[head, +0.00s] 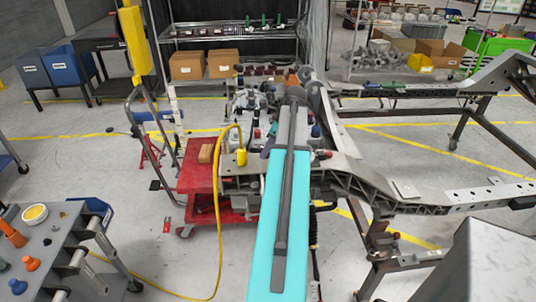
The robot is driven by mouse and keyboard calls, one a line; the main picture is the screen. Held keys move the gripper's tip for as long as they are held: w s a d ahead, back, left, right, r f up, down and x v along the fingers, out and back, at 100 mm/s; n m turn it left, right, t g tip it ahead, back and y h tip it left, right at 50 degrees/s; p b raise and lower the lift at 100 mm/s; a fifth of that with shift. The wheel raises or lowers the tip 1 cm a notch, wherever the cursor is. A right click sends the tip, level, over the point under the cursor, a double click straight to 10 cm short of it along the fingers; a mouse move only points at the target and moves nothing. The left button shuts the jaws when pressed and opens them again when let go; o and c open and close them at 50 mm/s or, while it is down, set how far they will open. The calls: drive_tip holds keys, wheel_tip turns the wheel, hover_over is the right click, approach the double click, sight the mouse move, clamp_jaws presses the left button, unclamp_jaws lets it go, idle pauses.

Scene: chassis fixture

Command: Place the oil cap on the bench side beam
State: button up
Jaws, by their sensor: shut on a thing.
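My arm's dark link (287,165) stretches away from the bottom centre to a rounded end over the fixture. I cannot make out my gripper or its fingers; they seem hidden behind the arm and the crowded parts there. No oil cap can be told for certain. A small orange piece (292,77) shows just past the arm's far end, too small to identify. The grey chassis side beam (385,197) runs from the centre to the right; it may be the bench side beam, but I cannot tell.
A red cart (198,173) stands left of the fixture, with a yellow cable (217,235) hanging beside it. A grey table (50,240) with orange parts (31,263) is at lower left. A grey box (480,265) fills the lower right. Shelves (235,70) stand behind. Floor is clear at left centre.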

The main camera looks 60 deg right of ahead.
drive_tip(key=shift+d, duration=0.45)
drive_tip(key=shift+f, duration=0.15)
drive_tip(key=shift+f+p, duration=0.7)
drive_tip(key=shift+f, duration=0.95)
drive_tip(key=shift+f, duration=0.15)
drive_tip(key=o, duration=1.2)
drive_tip(key=shift+c, duration=0.2)
drive_tip(key=shift+r, duration=0.2)
drive_tip(key=b+v, duration=0.2)
drive_tip(key=v, duration=1)
